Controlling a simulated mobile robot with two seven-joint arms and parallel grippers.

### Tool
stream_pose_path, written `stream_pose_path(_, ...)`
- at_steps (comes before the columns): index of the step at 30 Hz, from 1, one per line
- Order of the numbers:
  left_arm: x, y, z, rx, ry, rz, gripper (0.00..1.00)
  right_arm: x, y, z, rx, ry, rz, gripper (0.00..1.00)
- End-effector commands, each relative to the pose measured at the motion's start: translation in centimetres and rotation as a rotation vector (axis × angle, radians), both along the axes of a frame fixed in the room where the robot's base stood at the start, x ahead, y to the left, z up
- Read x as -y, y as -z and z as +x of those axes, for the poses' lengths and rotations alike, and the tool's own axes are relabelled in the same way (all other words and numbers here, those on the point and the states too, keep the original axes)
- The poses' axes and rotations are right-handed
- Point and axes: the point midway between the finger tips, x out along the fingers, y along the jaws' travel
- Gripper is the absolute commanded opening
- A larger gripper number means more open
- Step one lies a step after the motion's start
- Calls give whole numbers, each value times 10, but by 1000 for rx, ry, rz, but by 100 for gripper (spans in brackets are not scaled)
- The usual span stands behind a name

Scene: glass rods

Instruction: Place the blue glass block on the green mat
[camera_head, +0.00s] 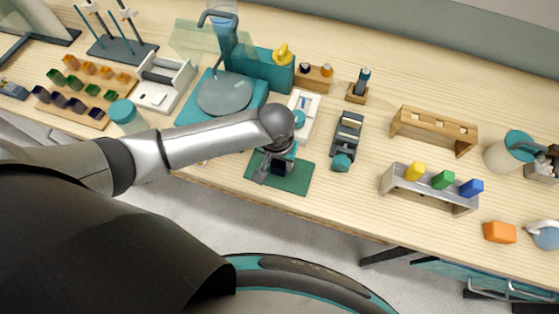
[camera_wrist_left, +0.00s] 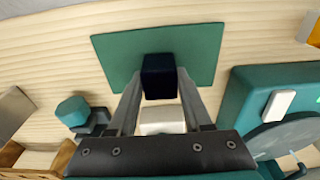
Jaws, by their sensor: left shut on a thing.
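The green mat (camera_head: 297,183) lies flat near the front edge of the bench, below my left gripper (camera_head: 268,170). In the left wrist view the mat (camera_wrist_left: 205,48) fills the upper middle, behind the fingertips. My left gripper (camera_wrist_left: 160,88) is shut on a very dark blue block (camera_wrist_left: 158,75), taken as the blue glass block. The block appears over the mat's near part; I cannot tell whether it touches the mat. In the head view my wrist and fingers mostly hide it. My right gripper is not in view.
A teal stand with a round plate (camera_head: 224,95) is left of the mat. A white device (camera_head: 303,115) and a dark device with a teal knob (camera_head: 342,160) stand nearby. A grey rack (camera_head: 428,190) with coloured pieces is farther right. The bench front edge is close.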

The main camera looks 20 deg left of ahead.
Motion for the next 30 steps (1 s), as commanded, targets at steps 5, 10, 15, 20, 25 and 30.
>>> stream_pose_path(5,1,0,1,2,0,-2,0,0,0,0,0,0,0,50)
stream_pose_path(10,1,2,0,1,0,-2,0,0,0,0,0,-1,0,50)
stream_pose_path(15,1,4,0,1,0,-2,63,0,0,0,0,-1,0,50)
stream_pose_path(20,0,3,0,1,0,-1,80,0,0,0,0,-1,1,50)
stream_pose_path(25,0,3,0,1,0,-1,80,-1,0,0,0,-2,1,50)
stream_pose_path(30,0,-2,0,2,1,-1,80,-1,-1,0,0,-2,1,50)
